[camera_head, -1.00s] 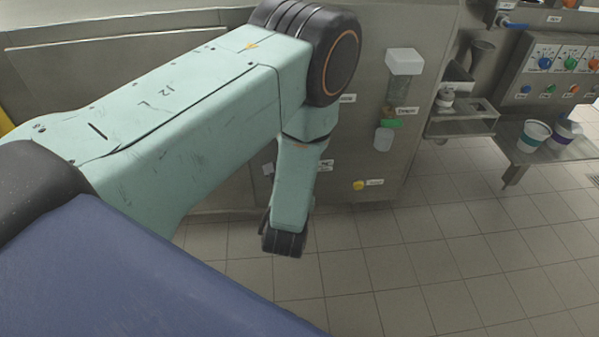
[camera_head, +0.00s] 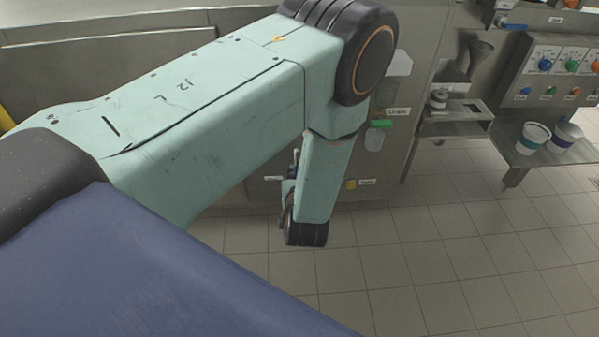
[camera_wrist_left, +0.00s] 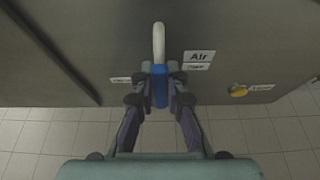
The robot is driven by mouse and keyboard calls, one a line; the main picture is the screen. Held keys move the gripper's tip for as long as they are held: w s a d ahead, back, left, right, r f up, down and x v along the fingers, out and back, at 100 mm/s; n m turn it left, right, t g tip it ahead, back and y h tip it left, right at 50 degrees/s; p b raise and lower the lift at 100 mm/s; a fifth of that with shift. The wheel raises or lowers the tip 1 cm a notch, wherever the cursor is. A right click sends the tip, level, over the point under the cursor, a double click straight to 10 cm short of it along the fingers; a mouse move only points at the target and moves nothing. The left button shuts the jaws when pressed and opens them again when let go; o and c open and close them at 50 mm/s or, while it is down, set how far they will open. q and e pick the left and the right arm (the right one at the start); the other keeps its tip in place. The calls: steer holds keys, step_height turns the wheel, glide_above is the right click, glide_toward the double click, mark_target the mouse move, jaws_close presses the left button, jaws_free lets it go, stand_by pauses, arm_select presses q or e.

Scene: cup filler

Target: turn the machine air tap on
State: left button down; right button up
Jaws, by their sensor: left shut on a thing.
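The air tap's blue handle (camera_wrist_left: 160,90) shows in the left wrist view, with a pale curved pipe (camera_wrist_left: 159,42) beyond it. An "Air" label (camera_wrist_left: 199,57) sits just right of it on the grey machine panel. My left gripper (camera_wrist_left: 160,72) has one finger on each side of the blue handle and is shut on it. In the head view my left arm covers most of the tap, and only a small part of the gripper (camera_head: 288,188) shows. My right gripper is in neither view.
A yellow knob (camera_head: 350,184) is on the panel right of the tap; it also shows in the left wrist view (camera_wrist_left: 238,91). A drain fitting with a green part (camera_head: 380,124) is above it. Two cups (camera_head: 533,137) stand on a shelf at right. The tiled floor is clear.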

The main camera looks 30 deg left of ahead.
arm_select(q)
steer(key=shift+d, duration=0.1)
steer(key=c, duration=1.3)
jaws_free()
steer(key=shift+c, duration=0.2)
step_height(320, 180, up, 10)
